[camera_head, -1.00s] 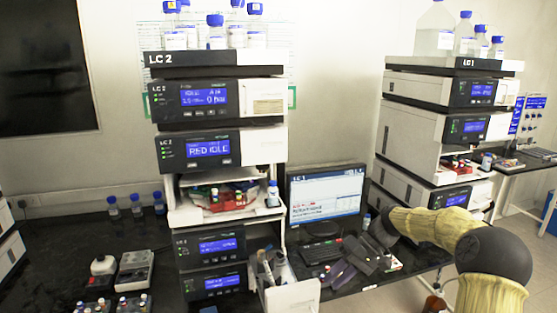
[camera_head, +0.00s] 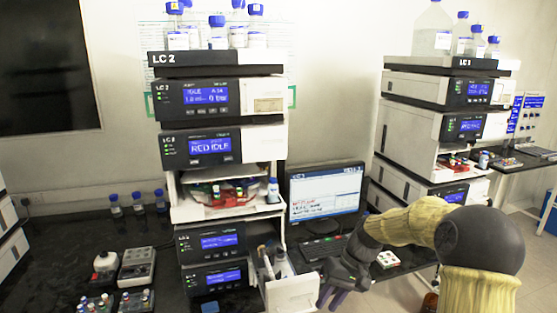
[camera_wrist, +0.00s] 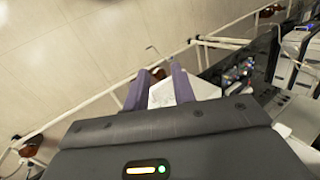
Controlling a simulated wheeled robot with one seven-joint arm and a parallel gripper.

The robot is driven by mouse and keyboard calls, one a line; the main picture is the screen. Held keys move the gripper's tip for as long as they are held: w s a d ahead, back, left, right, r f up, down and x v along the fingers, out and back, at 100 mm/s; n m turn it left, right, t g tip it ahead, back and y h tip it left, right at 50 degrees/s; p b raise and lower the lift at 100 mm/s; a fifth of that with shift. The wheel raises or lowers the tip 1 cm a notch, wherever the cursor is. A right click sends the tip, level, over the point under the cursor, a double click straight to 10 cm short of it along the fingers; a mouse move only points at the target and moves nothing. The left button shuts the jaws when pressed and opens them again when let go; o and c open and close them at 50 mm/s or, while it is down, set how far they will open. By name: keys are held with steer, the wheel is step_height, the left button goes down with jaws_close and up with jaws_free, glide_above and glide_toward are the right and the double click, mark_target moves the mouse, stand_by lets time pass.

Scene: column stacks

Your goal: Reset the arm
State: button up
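My arm reaches in from the right in the head view, with its dark grey elbow and tan sleeve. My gripper (camera_head: 332,296) points down and toward the viewer, near the bench front and just right of the white holder (camera_head: 291,294). In the wrist view its two purple fingers (camera_wrist: 160,88) stand apart. A white surface shows between and beyond them, and nothing is visibly clamped.
The LC 2 stack (camera_head: 217,100) stands left of the arm, with the monitor (camera_head: 326,192) and keyboard (camera_head: 322,247) behind the gripper. The LC 1 stack (camera_head: 410,125) is at the right. Vial racks (camera_head: 133,301) sit at the lower left.

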steer(key=s+d+m+t+h, duration=0.2)
steer(key=s+t+h, duration=0.2)
steer(key=s, duration=1.3)
steer(key=shift+s+d+f+t+h, duration=0.25)
steer(key=shift+d+f+t+h, duration=0.15)
steer(key=shift+h, duration=0.2)
steer(key=shift+s+a+f, duration=0.1)
